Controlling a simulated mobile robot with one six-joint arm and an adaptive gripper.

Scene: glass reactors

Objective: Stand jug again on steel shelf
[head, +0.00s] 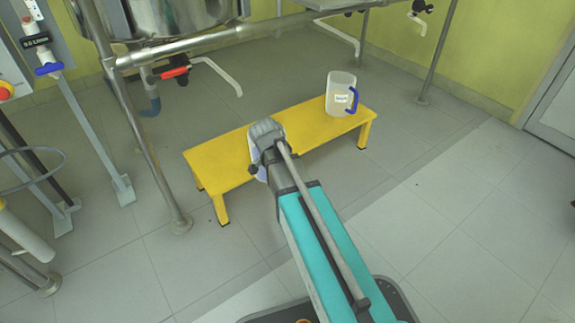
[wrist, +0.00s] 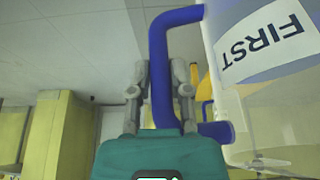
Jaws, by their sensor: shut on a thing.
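My gripper (wrist: 158,75) is shut on the blue handle of a clear jug (wrist: 280,105) with a white label reading FIRST. In the wrist view the handle runs between the two fingers, and the jug body is at the right, cut off by the edge. In the head view my gripper (head: 265,135) is over the left-middle of a yellow bench, and my arm hides most of the held jug (head: 257,168). Whether that jug touches the bench is hidden. I cannot make out a steel shelf in either view.
A second jug (head: 341,92) with a blue handle stands upright on the right end of the yellow bench (head: 215,165); its label is too small to read. Steel pipe framing (head: 150,140) and a vessel (head: 180,15) are behind left. The tiled floor at right is clear.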

